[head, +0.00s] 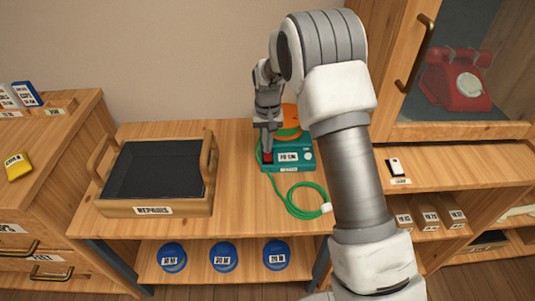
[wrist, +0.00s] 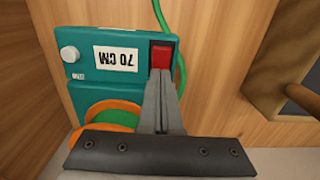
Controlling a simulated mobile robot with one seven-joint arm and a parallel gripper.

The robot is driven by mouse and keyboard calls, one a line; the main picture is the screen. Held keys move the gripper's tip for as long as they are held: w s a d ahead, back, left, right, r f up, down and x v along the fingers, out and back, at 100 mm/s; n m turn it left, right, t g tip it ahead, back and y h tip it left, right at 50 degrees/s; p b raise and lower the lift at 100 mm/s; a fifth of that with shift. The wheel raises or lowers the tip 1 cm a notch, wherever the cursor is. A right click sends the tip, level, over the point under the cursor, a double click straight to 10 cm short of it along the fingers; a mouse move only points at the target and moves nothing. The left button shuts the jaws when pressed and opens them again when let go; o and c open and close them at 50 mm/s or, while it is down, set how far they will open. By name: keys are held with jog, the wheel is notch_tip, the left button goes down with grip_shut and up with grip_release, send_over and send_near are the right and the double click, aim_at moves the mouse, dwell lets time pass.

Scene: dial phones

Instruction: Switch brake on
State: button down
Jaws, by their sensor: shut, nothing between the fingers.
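A teal machine (head: 301,160) with a "70 CM" label stands on the wooden bench, and it also shows upside down in the wrist view (wrist: 85,68). It has a red rocker switch (wrist: 161,54), a white round knob (wrist: 69,54) and an orange reel (head: 292,132) behind. Which control is the brake I cannot read. My gripper (head: 267,150) points down over the machine's left front. In the wrist view my gripper's fingers (wrist: 160,76) are shut together, empty, with their tips at the edge of the red switch. I cannot tell whether they touch it.
A green cord (head: 290,195) with a white plug curls on the bench in front of the machine. A wooden "REPAIRS" tray (head: 155,208) stands to the left. A cabinet with a red dial phone (head: 455,78) is at the right. Blue round containers (head: 223,257) sit on the shelf below.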

notch_tip(320, 180, up, 6)
jog(key=p, duration=0.4)
jog(key=shift+r, duration=0.2)
dwell(0.4)
jog(key=s+d+r+t, duration=0.1)
jog(key=s+d+r, duration=0.2)
jog(key=s+r, duration=0.5)
jog(key=s+d+r+t, duration=0.2)
jog(key=s+d+r, duration=0.2)
jog(key=r, duration=0.7)
jog(key=s+d+r+t, duration=0.1)
jog(key=s+d+r, duration=0.1)
jog(key=s, duration=0.8)
jog(key=s+d+r+t, duration=0.2)
jog(key=s+d, duration=0.1)
jog(key=s, duration=0.7)
notch_tip(320, 180, up, 15)
jog(key=p, duration=1.5)
jog(key=shift+a+p, duration=0.25)
jog(key=shift+p, duration=0.15)
jog(key=shift+s+r, duration=0.1)
